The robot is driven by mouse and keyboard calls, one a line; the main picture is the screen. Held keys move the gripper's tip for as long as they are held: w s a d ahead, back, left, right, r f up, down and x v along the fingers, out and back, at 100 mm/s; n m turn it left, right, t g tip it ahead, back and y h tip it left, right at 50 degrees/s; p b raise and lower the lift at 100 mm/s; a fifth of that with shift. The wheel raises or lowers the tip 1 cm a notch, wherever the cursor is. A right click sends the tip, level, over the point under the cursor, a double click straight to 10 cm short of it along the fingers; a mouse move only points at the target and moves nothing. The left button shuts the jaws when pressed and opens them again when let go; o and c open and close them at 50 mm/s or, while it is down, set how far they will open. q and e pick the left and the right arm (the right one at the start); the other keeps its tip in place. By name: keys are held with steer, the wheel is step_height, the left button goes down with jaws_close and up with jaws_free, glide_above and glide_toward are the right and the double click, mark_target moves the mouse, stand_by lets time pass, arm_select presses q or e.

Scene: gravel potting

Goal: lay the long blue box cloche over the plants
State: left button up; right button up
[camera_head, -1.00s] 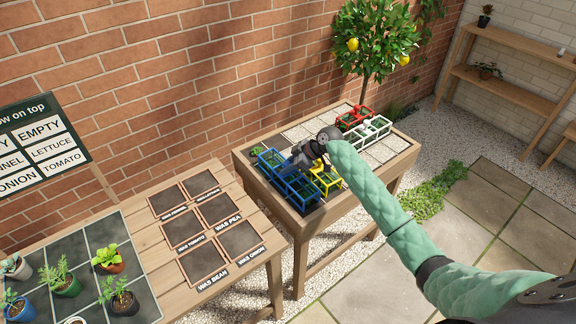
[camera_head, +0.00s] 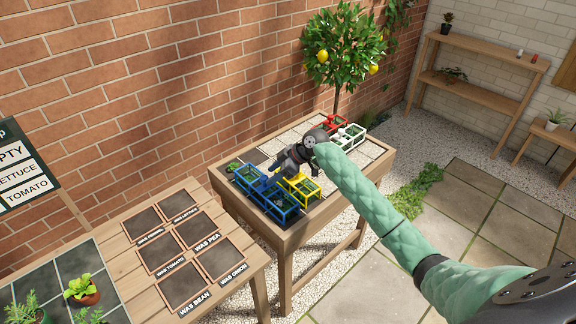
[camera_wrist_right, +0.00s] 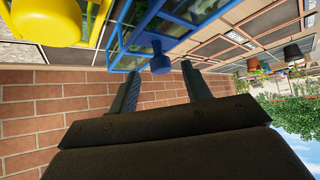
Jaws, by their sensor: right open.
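The long blue box cloche (camera_head: 283,214) is an open-framed box with clear panes. It stands at the near left end of the raised bed, and green shows inside it. In the right wrist view its blue knob (camera_wrist_right: 160,62) lies between the two fingers of my right gripper (camera_wrist_right: 160,78), apart from both. In the head view my right gripper (camera_head: 277,168) is over the cloche and hides part of its top. It is open and holds nothing. A small green plant (camera_head: 234,167) is beside the cloche at the bed's left corner. My left gripper is not in view.
A yellow cloche (camera_head: 300,189) stands close to the right of the blue one. Red (camera_head: 330,122) and white (camera_head: 352,137) cloches stand at the far end. Pale bare squares (camera_head: 361,152) are beyond the yellow cloche. A potting table (camera_head: 133,225) stands to the left.

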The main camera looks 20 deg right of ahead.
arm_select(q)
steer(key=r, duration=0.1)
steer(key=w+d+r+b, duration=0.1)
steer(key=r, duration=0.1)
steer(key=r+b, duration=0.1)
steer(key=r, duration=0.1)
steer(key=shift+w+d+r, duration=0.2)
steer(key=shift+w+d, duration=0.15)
arm_select(e)
steer(key=v, duration=0.7)
steer(key=shift+r, duration=0.2)
steer(key=shift+s+d, duration=0.1)
steer(key=shift+d, duration=0.05)
